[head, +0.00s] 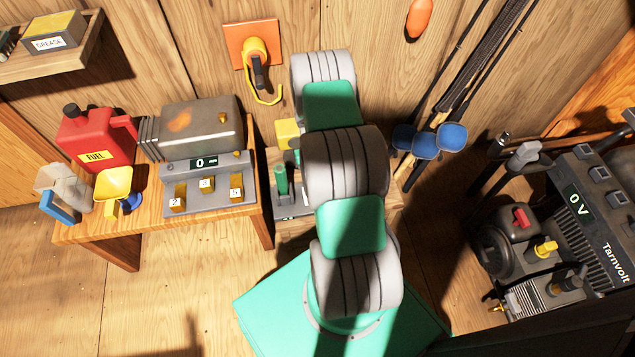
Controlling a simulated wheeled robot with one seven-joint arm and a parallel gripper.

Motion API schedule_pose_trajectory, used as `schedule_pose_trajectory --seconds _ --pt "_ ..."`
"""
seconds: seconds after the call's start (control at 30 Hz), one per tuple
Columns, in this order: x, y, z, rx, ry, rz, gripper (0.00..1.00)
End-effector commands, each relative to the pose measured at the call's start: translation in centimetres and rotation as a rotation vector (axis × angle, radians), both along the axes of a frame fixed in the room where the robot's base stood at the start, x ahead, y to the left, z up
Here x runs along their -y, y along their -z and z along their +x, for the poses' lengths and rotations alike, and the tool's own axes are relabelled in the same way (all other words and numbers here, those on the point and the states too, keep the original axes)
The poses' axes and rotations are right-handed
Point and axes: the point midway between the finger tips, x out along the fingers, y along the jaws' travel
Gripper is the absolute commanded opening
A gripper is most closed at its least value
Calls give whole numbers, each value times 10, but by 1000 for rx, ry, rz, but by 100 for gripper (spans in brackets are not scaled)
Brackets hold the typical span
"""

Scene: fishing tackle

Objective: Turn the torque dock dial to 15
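I cannot make out a torque dock dial marked as such in the head view. A grey plate with a green-handled tool (281,181) shows partly beside my arm; most of whatever is there is hidden by my arm, and I cannot tell whether it is the torque dock. A yellow block (287,133) shows just above it, also partly covered. My green and grey arm rises through the middle of the view. My gripper is not visible, so its state and its distance from any dial cannot be seen.
A wooden table (150,228) at left holds a red fuel can (95,140), a yellow funnel (114,184) and a grey panel (210,203) reading 0 mm. A Tarnvolt machine (600,200) reading 0 V stands at right. Fishing rods (466,85) lean on the back wall.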

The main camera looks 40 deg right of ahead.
Motion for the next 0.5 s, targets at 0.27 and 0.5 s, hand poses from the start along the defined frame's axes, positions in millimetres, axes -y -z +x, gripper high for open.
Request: schedule_pose_trajectory --seconds 0.27,0.5 --pt "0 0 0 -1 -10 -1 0" --pt "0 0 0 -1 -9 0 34"
